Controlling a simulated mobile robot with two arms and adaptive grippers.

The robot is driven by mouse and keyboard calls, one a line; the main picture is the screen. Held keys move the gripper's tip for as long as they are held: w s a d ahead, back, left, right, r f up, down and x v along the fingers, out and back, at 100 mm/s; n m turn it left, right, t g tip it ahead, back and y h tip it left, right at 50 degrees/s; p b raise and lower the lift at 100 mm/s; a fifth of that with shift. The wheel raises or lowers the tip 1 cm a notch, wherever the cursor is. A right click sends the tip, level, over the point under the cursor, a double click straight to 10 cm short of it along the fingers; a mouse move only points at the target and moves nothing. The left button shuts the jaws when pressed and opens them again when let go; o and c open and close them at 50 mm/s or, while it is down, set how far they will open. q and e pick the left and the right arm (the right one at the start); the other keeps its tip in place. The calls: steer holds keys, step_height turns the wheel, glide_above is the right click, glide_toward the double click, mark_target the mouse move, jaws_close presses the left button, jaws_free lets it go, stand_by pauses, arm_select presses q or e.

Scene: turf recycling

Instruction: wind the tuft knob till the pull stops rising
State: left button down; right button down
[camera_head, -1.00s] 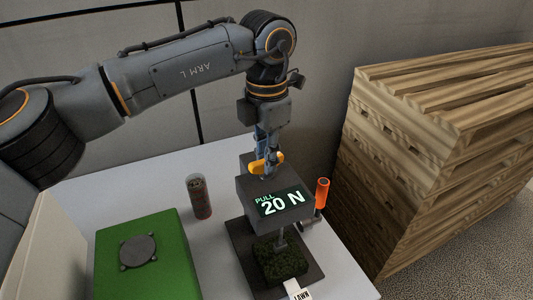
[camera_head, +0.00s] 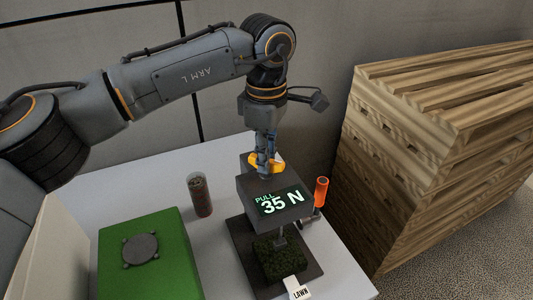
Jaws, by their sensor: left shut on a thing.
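My left gripper (camera_head: 267,163) points down and is shut on the yellow-orange tuft knob (camera_head: 279,161) on top of the dark grey tester (camera_head: 260,187). Its fingers hide part of the knob. The tester's display (camera_head: 280,202) reads PULL 35 N. Below the tester head, a thin rod reaches down to a square turf sample (camera_head: 281,258) on the dark base plate (camera_head: 252,270). A white tag (camera_head: 298,289) marked LAWN lies at the front of the sample. My right gripper is not in view.
A green box (camera_head: 165,262) with a grey round cap stands at the left front. A clear, dark-filled cylinder (camera_head: 200,195) stands left of the tester. An orange-handled part (camera_head: 321,190) is close on its right. Stacked pallets (camera_head: 420,150) fill the right side.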

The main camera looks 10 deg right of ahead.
arm_select(q)
steer(key=m, duration=0.5)
steer(key=shift+s+f+m+p, duration=0.1)
steer(key=shift+f+m+p, duration=0.15)
steer(key=shift+m+p, duration=0.05)
steer(key=m, duration=0.4)
steer(key=shift+m, duration=0.4)
steer(key=c, duration=1.3)
jaws_free()
steer(key=shift+r, duration=0.2)
steer(key=shift+r, duration=0.3)
step_height(320, 180, up, 11)
steer(key=shift+r, duration=0.1)
